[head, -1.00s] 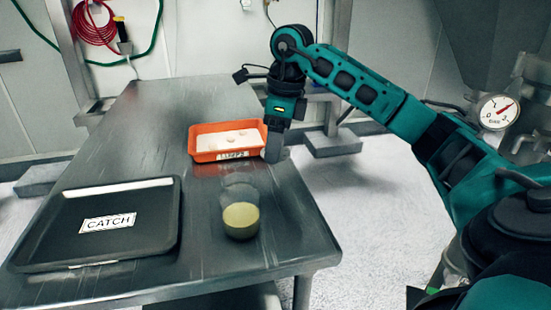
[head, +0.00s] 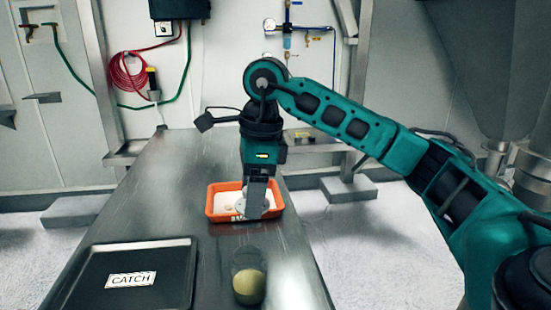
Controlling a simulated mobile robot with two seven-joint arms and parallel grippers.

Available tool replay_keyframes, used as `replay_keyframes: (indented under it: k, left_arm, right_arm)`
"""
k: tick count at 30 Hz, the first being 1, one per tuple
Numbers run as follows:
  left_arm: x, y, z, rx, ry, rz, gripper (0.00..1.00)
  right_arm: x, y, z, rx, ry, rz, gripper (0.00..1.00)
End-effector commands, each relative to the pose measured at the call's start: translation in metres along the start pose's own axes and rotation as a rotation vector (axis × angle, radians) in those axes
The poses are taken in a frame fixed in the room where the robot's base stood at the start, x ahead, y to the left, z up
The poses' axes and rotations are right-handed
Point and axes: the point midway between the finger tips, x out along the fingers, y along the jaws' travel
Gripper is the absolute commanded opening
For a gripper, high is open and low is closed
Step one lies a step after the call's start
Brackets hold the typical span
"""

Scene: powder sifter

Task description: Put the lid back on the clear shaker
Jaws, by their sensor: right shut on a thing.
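The clear shaker (head: 249,262) stands upright on the metal table near the bottom of the head view, with yellowish powder in its lower part and its top open. The orange tray (head: 212,216) sits farther back. My right gripper (head: 256,212) points down over the tray, shut on a pale round thing that looks like the lid (head: 241,201). The fingers hide much of the lid, and I cannot tell whether it still touches the tray. My left gripper is not in view.
A black tray marked CATCH (head: 90,295) lies on the table (head: 160,205) left of the shaker. A few pale pieces lie in the orange tray. The table between the orange tray and the shaker is clear.

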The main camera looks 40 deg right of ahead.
Motion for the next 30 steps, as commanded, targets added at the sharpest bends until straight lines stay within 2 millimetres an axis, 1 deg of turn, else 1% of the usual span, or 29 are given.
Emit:
replay_keyframes:
  k: [1,3,6,14,20,25,30]
  left_arm:
    - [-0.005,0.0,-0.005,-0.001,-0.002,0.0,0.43]
    - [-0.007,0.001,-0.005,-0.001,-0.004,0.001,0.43]
    - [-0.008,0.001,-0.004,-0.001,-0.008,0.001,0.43]
    - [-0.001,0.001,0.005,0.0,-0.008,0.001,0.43]
    - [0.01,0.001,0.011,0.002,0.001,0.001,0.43]
    - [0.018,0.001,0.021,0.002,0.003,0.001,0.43]
    - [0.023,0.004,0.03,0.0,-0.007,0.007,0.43]
  right_arm:
    - [0.0,0.009,0.007,-0.039,0.0,0.01,0.36]
    - [0.004,0.018,0.012,-0.076,-0.004,0.019,0.36]
    - [0.008,0.025,0.015,-0.102,-0.007,0.026,0.36]
    - [0.022,0.025,0.014,-0.104,-0.007,0.027,0.36]
    - [0.041,0.025,0.011,-0.103,-0.007,0.026,0.36]
    - [0.058,0.026,0.008,-0.103,-0.007,0.026,0.36]
    - [0.07,0.026,0.007,-0.104,-0.008,0.026,0.36]
